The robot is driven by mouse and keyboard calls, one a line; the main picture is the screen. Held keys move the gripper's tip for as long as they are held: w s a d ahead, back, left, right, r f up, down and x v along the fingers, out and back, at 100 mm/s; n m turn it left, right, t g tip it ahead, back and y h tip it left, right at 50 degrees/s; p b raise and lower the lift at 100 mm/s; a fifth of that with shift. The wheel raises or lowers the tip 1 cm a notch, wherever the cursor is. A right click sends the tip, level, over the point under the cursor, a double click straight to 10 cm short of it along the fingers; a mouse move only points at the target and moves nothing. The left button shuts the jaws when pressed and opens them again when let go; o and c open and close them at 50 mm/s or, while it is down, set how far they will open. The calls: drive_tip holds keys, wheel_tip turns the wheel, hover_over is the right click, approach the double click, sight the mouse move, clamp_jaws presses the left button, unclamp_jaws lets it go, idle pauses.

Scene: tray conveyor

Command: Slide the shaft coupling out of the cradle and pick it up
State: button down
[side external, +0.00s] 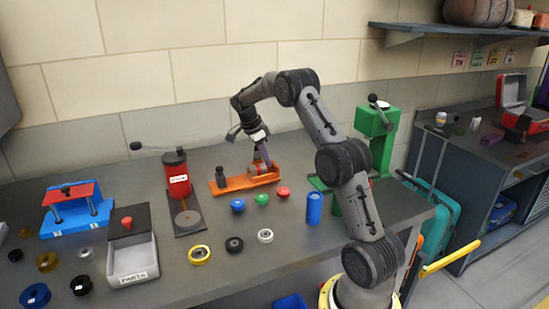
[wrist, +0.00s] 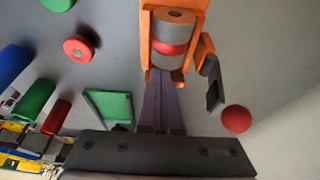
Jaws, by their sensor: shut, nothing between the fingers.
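The orange cradle (side external: 236,184) stands on the bench in the side view, below my gripper, and fills the top middle of the wrist view (wrist: 146,40). The shaft coupling (wrist: 168,47), a grey cylinder with a red middle band, lies in it between orange walls; in the side view it is small and partly hidden by the fingers. My gripper (wrist: 163,74) has its purple fingers together with nothing between them, the tips at the near end of the coupling. I cannot tell whether they touch it. The side view shows my gripper (side external: 268,163) coming down over the cradle's right part.
A dark post (side external: 220,174) stands at the cradle's left end. A red press (side external: 175,178) is left of it and a green press (side external: 378,135) to the right.

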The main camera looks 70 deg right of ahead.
sight(256, 167)
drive_tip(key=w+a, duration=0.3)
drive_tip(key=shift+w+a, duration=0.15)
drive_tip(key=shift+a, duration=0.05)
drive_tip(key=shift+d, duration=0.1)
